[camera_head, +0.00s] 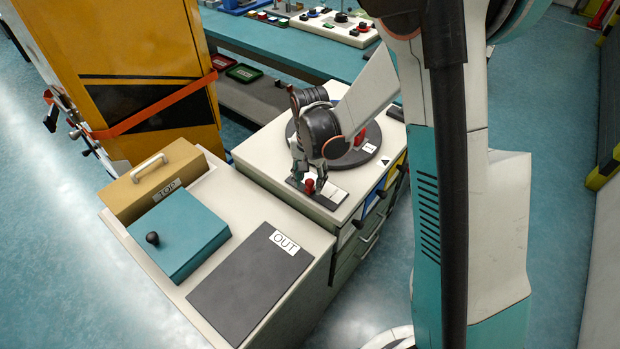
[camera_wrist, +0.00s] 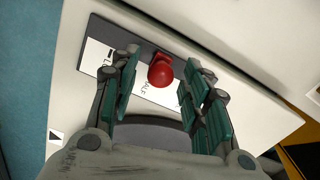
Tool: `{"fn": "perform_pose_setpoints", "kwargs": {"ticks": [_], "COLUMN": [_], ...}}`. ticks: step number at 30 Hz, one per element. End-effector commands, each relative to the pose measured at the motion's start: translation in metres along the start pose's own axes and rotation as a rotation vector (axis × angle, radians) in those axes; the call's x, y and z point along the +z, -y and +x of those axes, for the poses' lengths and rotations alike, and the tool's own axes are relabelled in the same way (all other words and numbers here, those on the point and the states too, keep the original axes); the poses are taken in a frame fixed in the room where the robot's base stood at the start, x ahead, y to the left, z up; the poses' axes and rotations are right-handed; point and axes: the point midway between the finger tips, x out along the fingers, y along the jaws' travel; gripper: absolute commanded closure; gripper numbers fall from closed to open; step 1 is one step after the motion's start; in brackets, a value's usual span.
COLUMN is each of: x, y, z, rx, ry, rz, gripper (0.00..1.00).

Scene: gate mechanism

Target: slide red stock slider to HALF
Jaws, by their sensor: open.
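The red stock slider (camera_head: 309,186) stands on a dark track plate on top of the white cabinet. In the wrist view its round red knob (camera_wrist: 161,73) sits between my fingertips, nearer the far side of the gap. My gripper (camera_head: 308,180) is open around the knob, with a gap visible on both sides. The wrist view shows my gripper's green-padded fingers (camera_wrist: 160,82) from behind. A white label strip (camera_wrist: 148,92) lies along the track, with "HALF" printed just below the knob. The rest of the lettering is partly hidden by the left finger.
A dark round turntable (camera_head: 375,150) with another red part is close behind my gripper. To the left are a grey OUT pad (camera_head: 252,284), a teal block (camera_head: 178,236) with a black knob, and a tan TOP box (camera_head: 151,181) with a handle. Drawers are below the cabinet top.

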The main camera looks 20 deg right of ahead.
Motion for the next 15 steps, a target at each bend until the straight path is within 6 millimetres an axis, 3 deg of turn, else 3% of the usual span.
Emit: {"fn": "perform_pose_setpoints", "kwargs": {"ticks": [7, 15], "x": [0.000, 0.001], "y": [0.000, 0.000], "z": [-0.015, -0.066], "rx": [0.000, 0.000], "ry": [0.000, 0.000], "rz": [0.000, 0.000], "gripper": [0.57, 0.57]}}
